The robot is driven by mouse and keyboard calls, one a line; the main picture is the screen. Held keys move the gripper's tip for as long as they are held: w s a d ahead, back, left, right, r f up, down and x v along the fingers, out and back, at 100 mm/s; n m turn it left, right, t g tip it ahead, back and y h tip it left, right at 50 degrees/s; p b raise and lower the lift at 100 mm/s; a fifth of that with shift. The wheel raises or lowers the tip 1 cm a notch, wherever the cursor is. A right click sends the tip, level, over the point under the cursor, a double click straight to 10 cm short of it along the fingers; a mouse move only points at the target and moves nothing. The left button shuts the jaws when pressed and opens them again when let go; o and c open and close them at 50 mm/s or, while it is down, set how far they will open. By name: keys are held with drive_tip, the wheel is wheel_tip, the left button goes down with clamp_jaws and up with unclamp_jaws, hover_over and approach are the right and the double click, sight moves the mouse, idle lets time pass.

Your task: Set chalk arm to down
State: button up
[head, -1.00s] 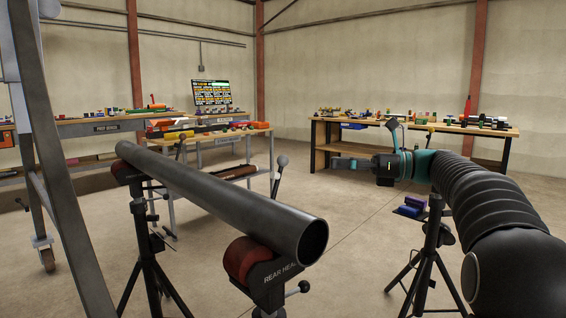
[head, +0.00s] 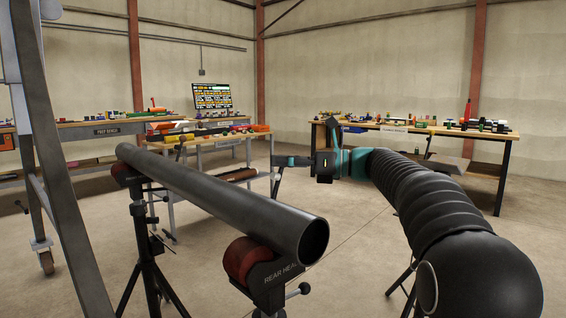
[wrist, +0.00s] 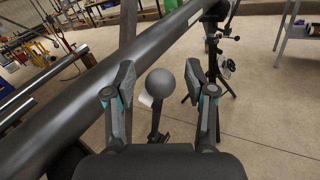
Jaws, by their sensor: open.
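The chalk arm shows in the wrist view as a grey ball knob (wrist: 160,83) on a short dark rod, beside the pipe. My gripper (wrist: 158,85) is open, with one finger on each side of the knob. A gap shows between the knob and each finger. In the head view my gripper (head: 284,161) is at the upper end of the chalk arm's rod (head: 276,184), which stands steeply behind the pipe (head: 225,200). The knob is hidden there by my gripper.
The long grey pipe rests on red rollers of the rear head stand (head: 250,262) and a far stand (head: 128,178). A dark frame leg (head: 62,160) stands at left. Benches (head: 400,128) with small parts stand behind.

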drive_tip(key=shift+a, duration=0.1)
clamp_jaws()
drive_tip(key=shift+r, duration=0.1)
